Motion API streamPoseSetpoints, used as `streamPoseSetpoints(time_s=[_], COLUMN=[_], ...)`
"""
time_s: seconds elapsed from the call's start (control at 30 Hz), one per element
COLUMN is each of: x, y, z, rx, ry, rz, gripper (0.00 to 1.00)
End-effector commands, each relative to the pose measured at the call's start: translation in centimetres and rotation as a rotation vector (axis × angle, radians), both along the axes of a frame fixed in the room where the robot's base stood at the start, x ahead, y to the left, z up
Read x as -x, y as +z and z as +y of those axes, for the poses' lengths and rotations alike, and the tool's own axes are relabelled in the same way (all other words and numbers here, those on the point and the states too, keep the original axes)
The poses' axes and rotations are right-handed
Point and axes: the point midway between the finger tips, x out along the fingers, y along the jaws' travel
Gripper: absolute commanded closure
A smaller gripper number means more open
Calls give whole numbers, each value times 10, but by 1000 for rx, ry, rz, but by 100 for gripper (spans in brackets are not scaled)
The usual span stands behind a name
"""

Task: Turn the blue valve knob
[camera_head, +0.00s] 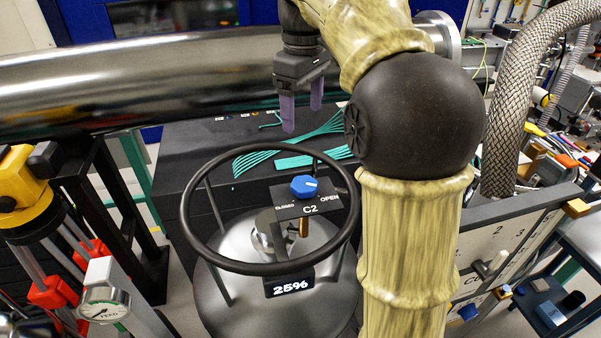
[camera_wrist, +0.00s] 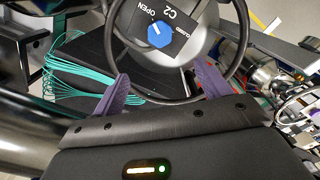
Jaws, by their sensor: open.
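The blue valve knob (camera_head: 304,187) sits on a black plate (camera_head: 325,200) marked C2, with CLOSED on the left and OPEN on the right. A white pointer line shows on the knob. The plate is inside a black ring (camera_head: 187,215) on top of a grey tank. The knob also shows in the wrist view (camera_wrist: 160,34), upper middle, beyond the fingertips. My gripper (camera_head: 302,112) is open and empty, with purple fingers pointing down. It is above and behind the knob, apart from it. The fingers also show in the wrist view (camera_wrist: 164,85).
The black ring surrounds the knob. A shiny metal pipe (camera_head: 140,80) crosses the back left. Teal cables (camera_head: 275,152) lie on a black box behind the ring. A 25% display (camera_head: 289,286) is at the ring's front. A braided hose (camera_head: 515,100) stands right.

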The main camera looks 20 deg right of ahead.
Motion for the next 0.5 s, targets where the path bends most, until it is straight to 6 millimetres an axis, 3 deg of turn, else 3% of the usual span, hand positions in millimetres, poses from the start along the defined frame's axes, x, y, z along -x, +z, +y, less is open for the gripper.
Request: streamPoseSetpoints(time_s=[0.27, 0.5], x=[0, 1], y=[-3, -28], z=[0, 0], rx=[0, 0], ry=[-1, -1], rz=[0, 3], gripper=[24, 24])
